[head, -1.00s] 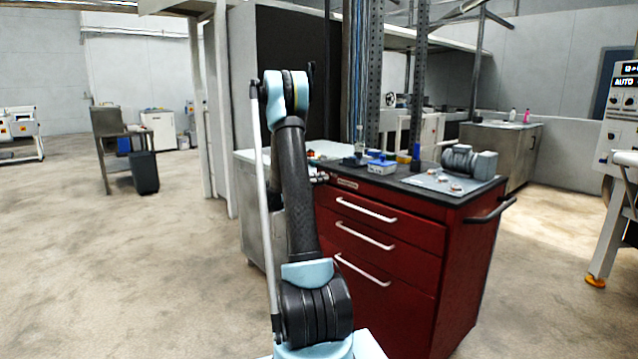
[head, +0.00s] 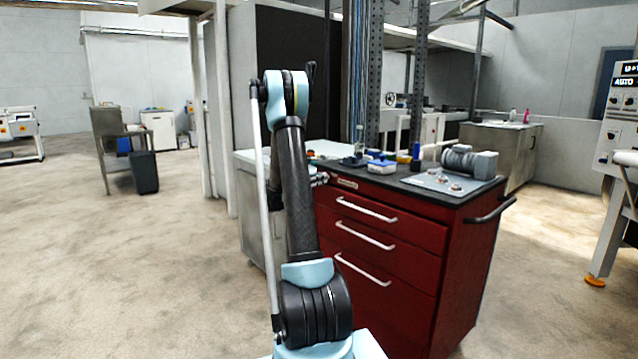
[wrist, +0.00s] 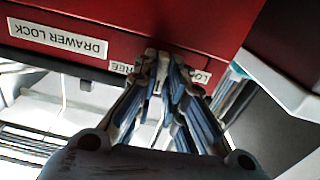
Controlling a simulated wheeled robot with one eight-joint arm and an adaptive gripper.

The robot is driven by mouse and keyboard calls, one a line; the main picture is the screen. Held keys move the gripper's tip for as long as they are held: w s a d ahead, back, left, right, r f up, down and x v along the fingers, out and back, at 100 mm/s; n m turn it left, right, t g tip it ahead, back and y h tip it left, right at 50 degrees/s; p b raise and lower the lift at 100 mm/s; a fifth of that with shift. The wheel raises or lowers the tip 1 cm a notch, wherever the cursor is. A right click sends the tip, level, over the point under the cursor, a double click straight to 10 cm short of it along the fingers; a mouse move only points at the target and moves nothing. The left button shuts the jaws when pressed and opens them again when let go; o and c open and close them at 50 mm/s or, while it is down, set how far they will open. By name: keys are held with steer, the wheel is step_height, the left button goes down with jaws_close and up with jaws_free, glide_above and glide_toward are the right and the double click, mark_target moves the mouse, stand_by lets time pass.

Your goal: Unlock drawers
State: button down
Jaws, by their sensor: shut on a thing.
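The red drawer cabinet (head: 385,265) stands right of my arm in the head view, with its drawers closed. In the wrist view its red front (wrist: 190,20) appears upside down, with a "DRAWER LOCK" label (wrist: 57,37) and a second label (wrist: 120,68) reading "FREE" and, partly covered, "LO...". My gripper (wrist: 165,62) is shut at this second label, between the two words. The small lock part between its fingertips is hidden by them. In the head view my gripper (head: 320,179) shows partly behind my arm, at the cabinet's upper left front.
The dark cabinet top holds a blue-and-white box (head: 381,166), a grey motor-like unit (head: 468,161) and small parts. A side handle (head: 490,211) sticks out right. A steel cabinet (head: 262,215) stands behind my arm on the left.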

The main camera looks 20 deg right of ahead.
steer(key=shift+m, duration=0.4)
steer(key=c, duration=1.9)
jaws_free()
steer(key=shift+w+f, duration=0.1)
steer(key=shift+c, duration=0.2)
steer(key=v, duration=1.2)
